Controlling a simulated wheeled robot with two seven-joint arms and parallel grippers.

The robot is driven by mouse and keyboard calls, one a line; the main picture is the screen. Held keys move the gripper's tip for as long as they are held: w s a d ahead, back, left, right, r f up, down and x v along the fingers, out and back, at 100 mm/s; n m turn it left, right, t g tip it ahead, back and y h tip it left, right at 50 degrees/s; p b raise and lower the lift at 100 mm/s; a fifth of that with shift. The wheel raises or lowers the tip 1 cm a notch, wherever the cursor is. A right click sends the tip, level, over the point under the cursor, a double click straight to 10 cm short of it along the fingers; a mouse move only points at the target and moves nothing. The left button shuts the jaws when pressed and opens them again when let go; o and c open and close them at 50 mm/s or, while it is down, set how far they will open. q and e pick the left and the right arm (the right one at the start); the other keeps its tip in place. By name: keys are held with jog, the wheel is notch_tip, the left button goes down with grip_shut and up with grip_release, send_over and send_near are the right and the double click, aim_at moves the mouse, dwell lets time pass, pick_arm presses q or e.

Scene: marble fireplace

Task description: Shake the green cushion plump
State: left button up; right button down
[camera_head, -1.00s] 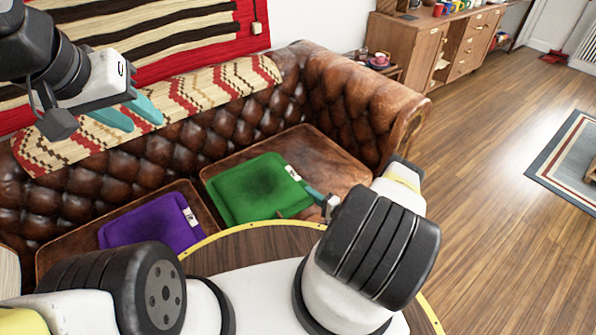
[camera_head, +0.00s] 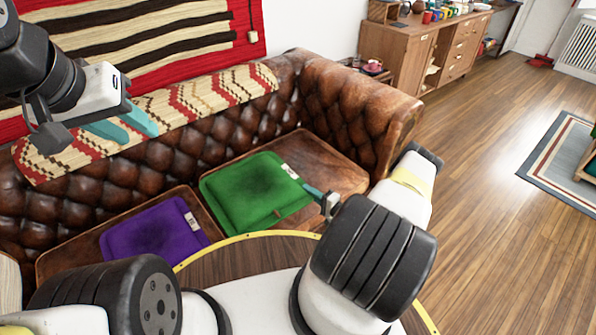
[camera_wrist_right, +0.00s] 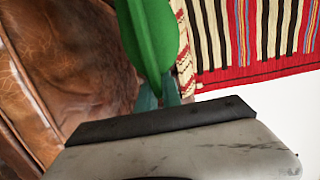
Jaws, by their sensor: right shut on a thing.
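The green cushion (camera_head: 258,190) is over the right seat of the brown leather sofa, with a white tag at its right corner. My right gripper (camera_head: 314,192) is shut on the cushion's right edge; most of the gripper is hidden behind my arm. In the right wrist view the cushion (camera_wrist_right: 150,38) rises from between the teal fingertips (camera_wrist_right: 158,92). Whether the cushion touches the seat is hard to tell. My left gripper (camera_head: 122,124) is empty in front of the sofa back, at upper left, its two teal fingers apart.
A purple cushion (camera_head: 150,232) lies on the left seat. The tufted sofa (camera_head: 225,128) has a patterned throw (camera_head: 165,108) over its back and a high right arm. A wooden sideboard (camera_head: 400,58) stands behind. The wooden floor at right is clear up to a rug (camera_head: 560,150).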

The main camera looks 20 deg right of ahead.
jog(key=shift+w+r, duration=0.1)
jog(key=shift+r, duration=0.05)
jog(key=shift+r, duration=3.35)
notch_tip(320, 180, down, 7)
jog(key=shift+f, duration=0.1)
